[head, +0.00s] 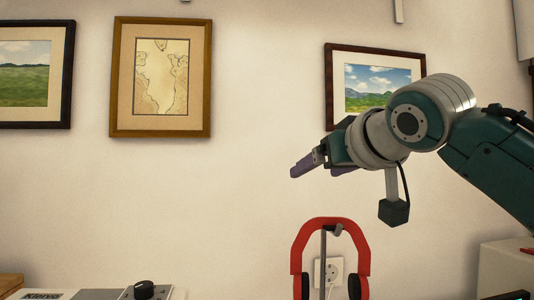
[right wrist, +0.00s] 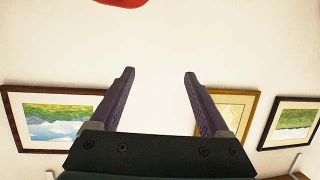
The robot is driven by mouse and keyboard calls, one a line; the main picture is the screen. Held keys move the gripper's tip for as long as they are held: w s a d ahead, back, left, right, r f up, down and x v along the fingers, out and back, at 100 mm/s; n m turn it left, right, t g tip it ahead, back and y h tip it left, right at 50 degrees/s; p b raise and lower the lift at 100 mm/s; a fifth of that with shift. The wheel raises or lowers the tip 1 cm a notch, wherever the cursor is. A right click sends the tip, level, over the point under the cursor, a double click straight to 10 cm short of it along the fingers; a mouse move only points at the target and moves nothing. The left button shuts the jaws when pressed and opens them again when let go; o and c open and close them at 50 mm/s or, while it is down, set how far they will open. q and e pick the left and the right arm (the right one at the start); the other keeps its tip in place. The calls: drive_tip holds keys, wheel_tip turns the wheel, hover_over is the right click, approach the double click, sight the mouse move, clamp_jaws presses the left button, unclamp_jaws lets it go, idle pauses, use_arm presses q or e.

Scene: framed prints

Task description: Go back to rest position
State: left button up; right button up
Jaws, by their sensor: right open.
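My right gripper (head: 318,164) is raised in front of the wall at the right, its purple fingers pointing left in the head view. In the right wrist view its two fingers (right wrist: 160,75) stand apart with nothing between them. A landscape print in a dark frame (head: 336,60) hangs behind my right arm, which covers its lower right part. A map print in a gold-brown frame (head: 122,75) hangs left of the gripper, apart from it. Another landscape print (head: 30,80) is cut off at the left edge. My left gripper is not in view.
Red headphones (head: 330,224) hang on a stand below the right gripper, before a wall socket (head: 334,268). A device with a black knob (head: 144,290) is at the bottom left. A white cabinet (head: 506,268) stands at the lower right. The wall's middle is bare.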

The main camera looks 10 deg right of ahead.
drive_tip(key=s+a+f+n+g+p, duration=0.1)
drive_tip(key=s+a+f+g+p, duration=0.15)
drive_tip(key=s+f, duration=0.55)
drive_tip(key=s+a+f+n+g+p, duration=0.1)
drive_tip(key=s+a+f+g+p, duration=0.1)
drive_tip(key=s+f+g+p, duration=0.5)
drive_tip(key=s+d+f+g+p, duration=0.1)
drive_tip(key=s, duration=1)
drive_tip(key=s+d+f+g+p, duration=0.1)
drive_tip(key=s+d, duration=0.1)
drive_tip(key=s, duration=1)
use_arm(q)
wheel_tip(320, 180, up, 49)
drive_tip(key=p, duration=3.7)
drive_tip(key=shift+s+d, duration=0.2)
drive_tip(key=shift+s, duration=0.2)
use_arm(e)
wheel_tip(320, 180, up, 38)
drive_tip(key=shift+f, duration=0.2)
drive_tip(key=shift+a+f+t, duration=0.1)
drive_tip(key=shift+t, duration=0.15)
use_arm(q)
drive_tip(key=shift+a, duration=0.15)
